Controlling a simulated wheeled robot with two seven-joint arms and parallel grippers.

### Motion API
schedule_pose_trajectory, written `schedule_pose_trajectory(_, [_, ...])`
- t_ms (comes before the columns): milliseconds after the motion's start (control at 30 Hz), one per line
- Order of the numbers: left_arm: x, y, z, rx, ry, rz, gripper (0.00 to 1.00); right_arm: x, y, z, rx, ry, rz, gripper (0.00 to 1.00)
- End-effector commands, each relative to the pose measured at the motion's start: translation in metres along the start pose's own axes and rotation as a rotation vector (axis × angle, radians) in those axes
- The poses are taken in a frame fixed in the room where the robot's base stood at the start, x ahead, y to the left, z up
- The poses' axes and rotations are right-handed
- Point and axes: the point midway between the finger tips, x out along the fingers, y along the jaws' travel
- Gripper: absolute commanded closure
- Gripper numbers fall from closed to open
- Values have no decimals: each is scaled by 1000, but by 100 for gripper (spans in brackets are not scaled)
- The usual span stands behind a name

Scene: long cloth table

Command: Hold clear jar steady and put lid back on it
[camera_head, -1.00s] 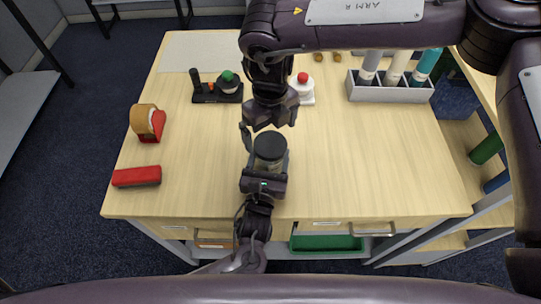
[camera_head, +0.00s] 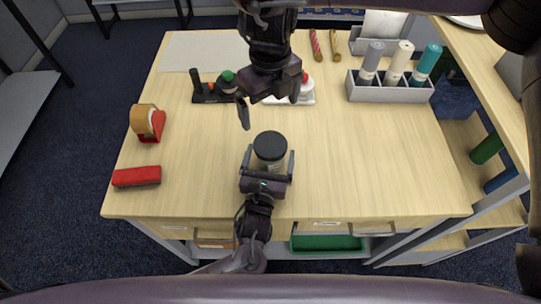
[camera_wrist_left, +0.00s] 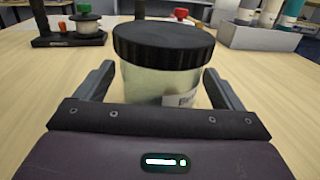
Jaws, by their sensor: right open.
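The clear jar (camera_wrist_left: 160,85) stands upright on the table near its front edge, with a label on its side. The black ribbed lid (camera_head: 270,145) sits level on top of the jar; in the left wrist view the lid (camera_wrist_left: 163,45) covers the mouth. My left gripper (camera_head: 269,160) is open, with one finger on each side of the jar and a visible gap to the glass in the left wrist view (camera_wrist_left: 160,85). My right gripper (camera_head: 270,105) is open and empty, behind and above the jar, apart from the lid.
A red stapler-like block (camera_head: 137,176) and a tape dispenser (camera_head: 148,122) lie at the left. A black stand (camera_head: 217,92) and a white item with a red top (camera_head: 305,88) are behind. A grey rack of bottles (camera_head: 390,92) stands back right. The right middle is clear.

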Motion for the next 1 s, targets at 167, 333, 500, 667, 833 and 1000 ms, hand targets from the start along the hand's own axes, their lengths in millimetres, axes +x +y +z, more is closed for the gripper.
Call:
schedule_pose_trajectory(167, [0,0,0,0,-1,0,10,0,0,0,0,0,0,0])
schedule_pose_trajectory(333, [-5,0,0,0,0,0,10,1,0,0,0,0,0,0])
schedule_pose_trajectory(500, [-31,0,-2,-2,1,-1,10,5,0,0,0,0,0,0])
schedule_pose_trajectory(667, [-58,0,-2,-1,2,-1,10,8,0,0,0,0,0,0])
schedule_pose_trajectory(833, [-75,0,-1,0,1,0,10,10,0,0,0,0,0,0])
schedule_pose_trajectory(1000, [-78,0,0,0,0,0,10,10,0,0,0,0,0,0])
